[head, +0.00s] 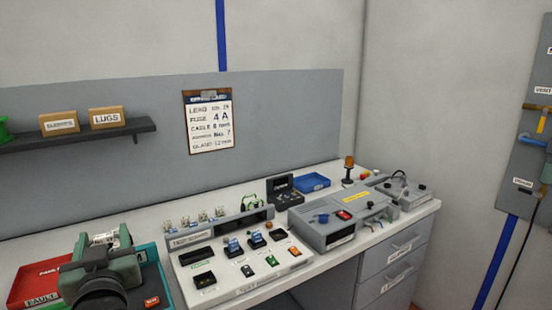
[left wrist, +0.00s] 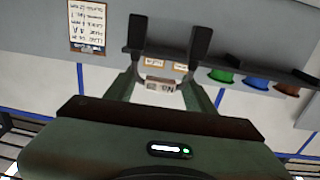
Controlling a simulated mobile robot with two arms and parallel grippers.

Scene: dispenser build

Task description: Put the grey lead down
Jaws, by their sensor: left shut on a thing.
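My left gripper (head: 98,256), green and dark, is at the lower left of the head view, above the trays on the bench. It is shut on a small pale grey piece with a printed label (left wrist: 158,86), which I take to be the grey lead. The piece's label also shows by the gripper in the head view (head: 104,239). The rest of the lead is hidden by the gripper. My right gripper is out of view.
A red tray (head: 27,289) and a teal tray (head: 148,254) lie around the gripper. A grey test panel (head: 222,286) stands to the right, then a grey machine (head: 345,214) and a blue tray (head: 312,182). A shelf (head: 75,137) hangs behind.

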